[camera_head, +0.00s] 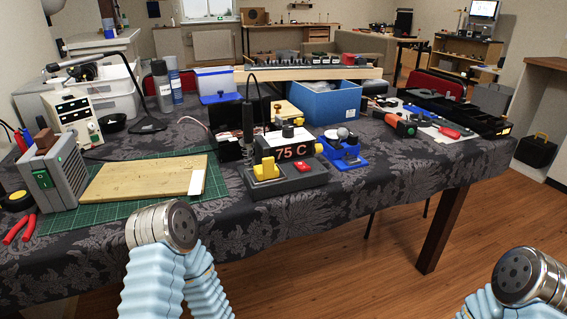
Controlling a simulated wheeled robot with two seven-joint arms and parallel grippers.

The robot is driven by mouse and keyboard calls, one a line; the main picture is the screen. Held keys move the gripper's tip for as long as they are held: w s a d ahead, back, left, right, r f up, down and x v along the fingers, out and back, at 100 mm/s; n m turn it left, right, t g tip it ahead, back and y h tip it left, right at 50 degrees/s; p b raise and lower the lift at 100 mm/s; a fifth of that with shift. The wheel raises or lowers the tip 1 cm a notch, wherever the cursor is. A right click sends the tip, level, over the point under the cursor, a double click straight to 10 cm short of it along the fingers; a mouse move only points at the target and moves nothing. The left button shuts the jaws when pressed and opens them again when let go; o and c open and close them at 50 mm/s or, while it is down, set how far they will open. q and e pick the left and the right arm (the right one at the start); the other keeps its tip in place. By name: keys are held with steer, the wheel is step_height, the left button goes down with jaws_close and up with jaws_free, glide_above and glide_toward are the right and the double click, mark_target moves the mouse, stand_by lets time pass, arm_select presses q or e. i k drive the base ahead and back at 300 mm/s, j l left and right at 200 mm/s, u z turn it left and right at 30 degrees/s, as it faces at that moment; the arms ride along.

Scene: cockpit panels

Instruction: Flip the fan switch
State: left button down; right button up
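A grey finned box (62,172) stands upright at the left front of the table. A small green switch (43,179) is on its front face. It may be the fan switch, but I cannot read its label or tell its position. My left arm shows at the bottom left as pale blue sleeves and a round metal joint, in front of the table edge. My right arm's metal joint shows at the bottom right corner. No fingers of either gripper show, and neither arm part touches the box.
A green cutting mat (130,211) with a wooden board (140,178) lies right of the box. Red pliers (20,229) and a black-yellow roll (17,201) lie near it. A soldering station (287,165) reading 75 C stands mid-table. A white power supply (76,119) stands behind the box.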

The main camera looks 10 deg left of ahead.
mark_target(44, 179)
steer(key=u, duration=1.85)
